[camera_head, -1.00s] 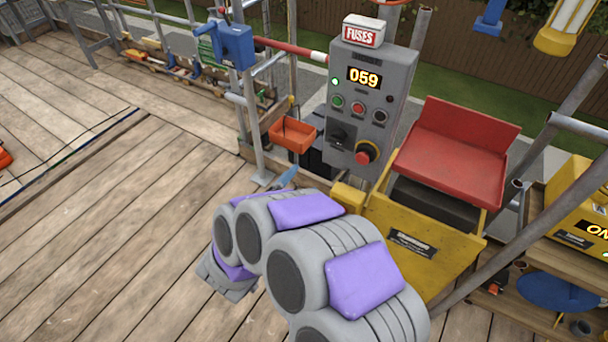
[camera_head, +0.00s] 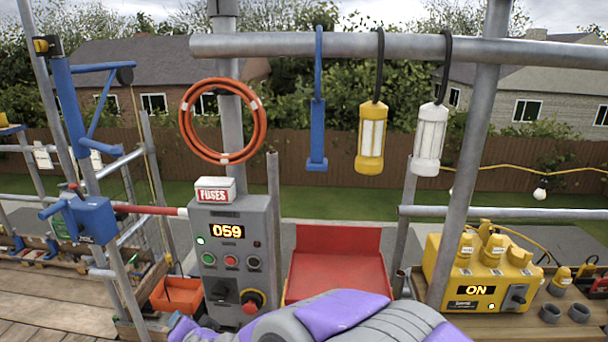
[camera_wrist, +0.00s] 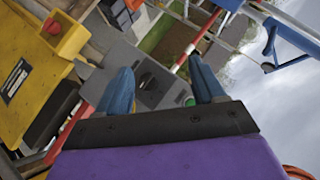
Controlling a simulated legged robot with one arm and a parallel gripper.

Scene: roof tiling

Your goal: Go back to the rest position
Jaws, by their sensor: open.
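My gripper (camera_wrist: 160,66) shows in the wrist view with its two blue fingers wide apart and nothing held between them. The grey control box (camera_wrist: 150,84) is seen behind and between the fingers; I cannot tell any contact. In the head view my grey and purple arm fills the bottom middle, in front of the red-topped yellow hopper. The gripper end is low at the left of the arm, mostly cut off by the frame edge.
The grey fuse box (camera_head: 236,262) reads 059 with a green light lit. An orange bin (camera_head: 177,294) is at its left. A yellow power unit (camera_head: 478,272) reads ON at right. Lamps (camera_head: 371,138) and an orange hose coil (camera_head: 223,120) hang from scaffold poles (camera_head: 400,46).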

